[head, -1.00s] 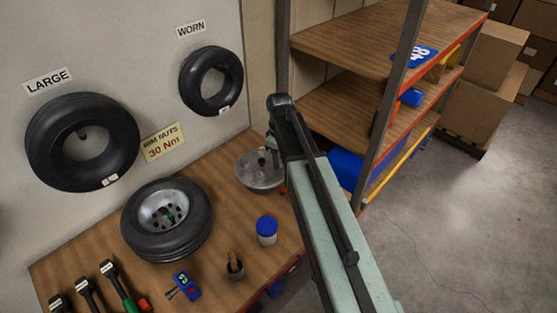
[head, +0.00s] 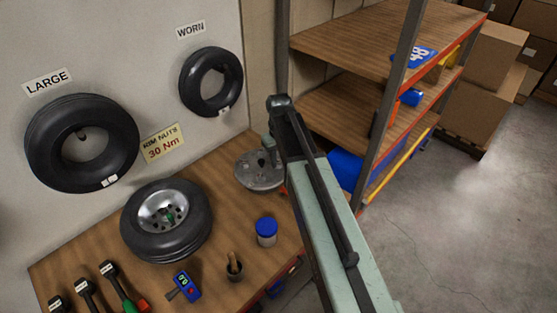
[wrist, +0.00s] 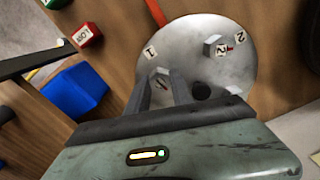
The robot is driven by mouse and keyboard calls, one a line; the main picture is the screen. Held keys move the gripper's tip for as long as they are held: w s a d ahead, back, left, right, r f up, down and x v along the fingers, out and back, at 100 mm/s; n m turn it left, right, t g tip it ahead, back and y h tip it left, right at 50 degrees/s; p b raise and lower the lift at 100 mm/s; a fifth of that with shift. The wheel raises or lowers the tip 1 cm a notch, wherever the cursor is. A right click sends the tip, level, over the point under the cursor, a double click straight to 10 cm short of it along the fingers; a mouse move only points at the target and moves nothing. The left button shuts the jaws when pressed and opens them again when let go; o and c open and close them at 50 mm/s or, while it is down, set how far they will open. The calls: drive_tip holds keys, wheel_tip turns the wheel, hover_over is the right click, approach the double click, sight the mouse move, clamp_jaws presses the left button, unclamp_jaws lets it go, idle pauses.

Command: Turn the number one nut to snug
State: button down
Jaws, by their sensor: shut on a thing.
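A round grey metal disc (wrist: 215,85) lies on the wooden bench; it also shows in the head view (head: 258,180). Near its "1" label, the number one nut (wrist: 160,74) sits between my fingertips. My gripper (wrist: 164,78) reaches over the disc from below in the wrist view and is shut on this nut, partly hiding it. A second nut (wrist: 212,44) stands on the disc beside "2" labels, apart from my fingers. In the head view my arm mostly hides the gripper.
Shelves (head: 375,40) rise at the right. A red block (wrist: 85,35) shows in the wrist view.

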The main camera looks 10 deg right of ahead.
drive_tip(key=m, duration=0.4)
drive_tip(key=shift+m, duration=0.3)
drive_tip(key=m, duration=1)
drive_tip(key=shift+m, duration=2.9)
drive_tip(key=c, duration=1.1)
unclamp_jaws()
